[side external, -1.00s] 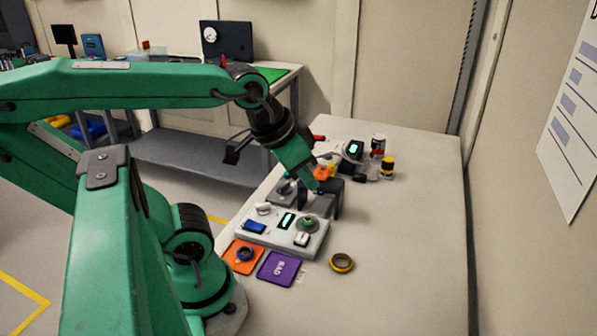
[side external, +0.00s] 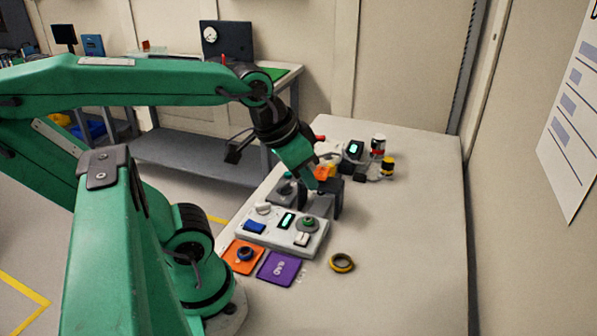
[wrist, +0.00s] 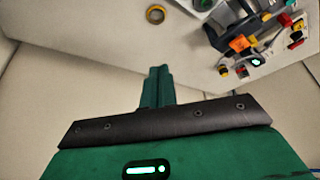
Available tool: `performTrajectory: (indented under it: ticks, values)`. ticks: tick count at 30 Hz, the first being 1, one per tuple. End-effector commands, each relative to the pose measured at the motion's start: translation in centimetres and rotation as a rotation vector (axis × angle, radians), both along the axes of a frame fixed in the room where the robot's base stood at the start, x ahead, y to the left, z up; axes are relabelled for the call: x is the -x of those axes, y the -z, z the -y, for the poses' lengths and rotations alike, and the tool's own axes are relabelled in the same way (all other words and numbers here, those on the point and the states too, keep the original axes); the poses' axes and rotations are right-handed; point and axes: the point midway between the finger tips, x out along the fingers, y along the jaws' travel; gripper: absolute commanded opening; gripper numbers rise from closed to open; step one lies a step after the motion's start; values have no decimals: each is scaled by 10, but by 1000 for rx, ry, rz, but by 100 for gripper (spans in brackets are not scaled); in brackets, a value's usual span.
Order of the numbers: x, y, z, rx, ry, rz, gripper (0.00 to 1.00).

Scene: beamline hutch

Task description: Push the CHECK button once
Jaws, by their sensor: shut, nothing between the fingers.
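A light grey control panel (side external: 262,239) lies on the bench in the side view. It carries a blue button (side external: 255,227), a pale knob (side external: 263,208), a small lit display (side external: 286,220), a round green button (side external: 308,223) and a white switch (side external: 302,239). No CHECK label is readable, so I cannot tell which control it names. My gripper (side external: 317,187) is above and behind the panel's far right part, apart from the green button. Its closed fingers also show in the wrist view (wrist: 158,74), with nothing between them.
A dark bracket (side external: 336,196) stands close beside my gripper. A yellow-black ring (side external: 342,263) lies to the right.

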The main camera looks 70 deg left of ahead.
Motion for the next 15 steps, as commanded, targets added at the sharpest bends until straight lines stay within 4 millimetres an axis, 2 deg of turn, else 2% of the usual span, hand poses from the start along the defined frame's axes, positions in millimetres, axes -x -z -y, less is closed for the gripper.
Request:
performTrajectory:
  ticks: [15]
  values:
    - [-13,21,-19,81,-281,-277,0]
